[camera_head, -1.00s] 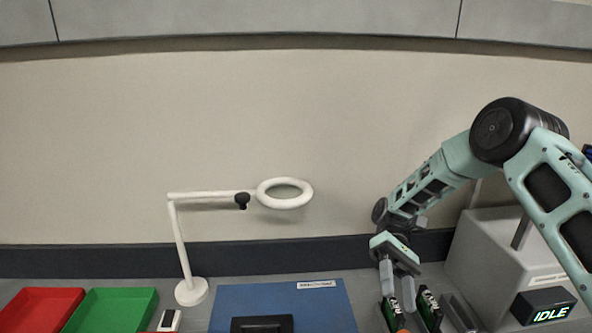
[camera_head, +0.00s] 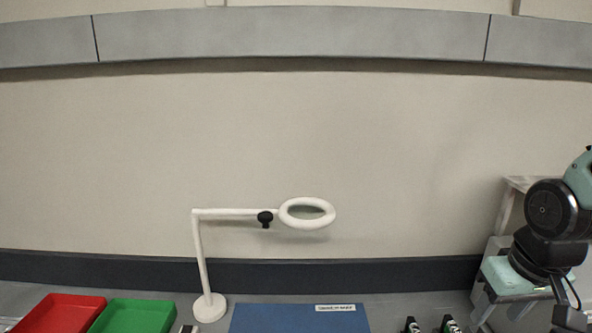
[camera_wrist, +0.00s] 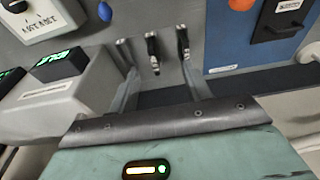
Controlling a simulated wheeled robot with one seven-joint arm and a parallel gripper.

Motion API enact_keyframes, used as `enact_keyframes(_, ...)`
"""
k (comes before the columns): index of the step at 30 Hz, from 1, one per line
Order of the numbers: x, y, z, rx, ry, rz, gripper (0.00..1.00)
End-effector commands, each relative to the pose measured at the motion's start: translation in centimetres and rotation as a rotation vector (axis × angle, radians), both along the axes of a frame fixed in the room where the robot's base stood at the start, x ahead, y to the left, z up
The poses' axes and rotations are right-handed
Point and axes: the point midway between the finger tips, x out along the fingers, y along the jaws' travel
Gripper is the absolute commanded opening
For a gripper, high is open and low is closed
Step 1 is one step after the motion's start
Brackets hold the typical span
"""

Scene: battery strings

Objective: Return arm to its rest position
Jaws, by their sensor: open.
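My arm (camera_head: 545,215) is folded at the right edge in the head view, in front of a grey box. My gripper (camera_head: 502,312) hangs low there, with its fingers pointing down. In the wrist view my gripper (camera_wrist: 158,78) is open, with nothing between its fingers. Two dark batteries (camera_head: 411,325) (camera_head: 449,324) stand at the bottom edge in the head view, left of the gripper and apart from it.
A red tray (camera_head: 60,299) and a green tray (camera_head: 135,303) lie at left. A grey box with a green-lit display (camera_wrist: 60,64) is close to the gripper's left in the wrist view.

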Motion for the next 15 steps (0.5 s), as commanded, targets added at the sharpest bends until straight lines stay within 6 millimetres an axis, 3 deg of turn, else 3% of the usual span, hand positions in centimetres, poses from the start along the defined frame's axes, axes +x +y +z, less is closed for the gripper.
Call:
enact_keyframes(1,-0.4,-0.2,0.5,-0.002,-0.048,-0.009,0.49)
enact_keyframes(2,-0.5,0.8,0.2,0.001,-0.047,0.021,0.49)
enact_keyframes(8,-3.7,8.8,-0.5,0.017,0.033,0.264,0.49)
enact_keyframes(12,-7.4,13.7,-0.9,0.012,0.089,0.444,0.49)
enact_keyframes(15,-10.4,16.2,-1.1,0.002,0.126,0.560,0.49)
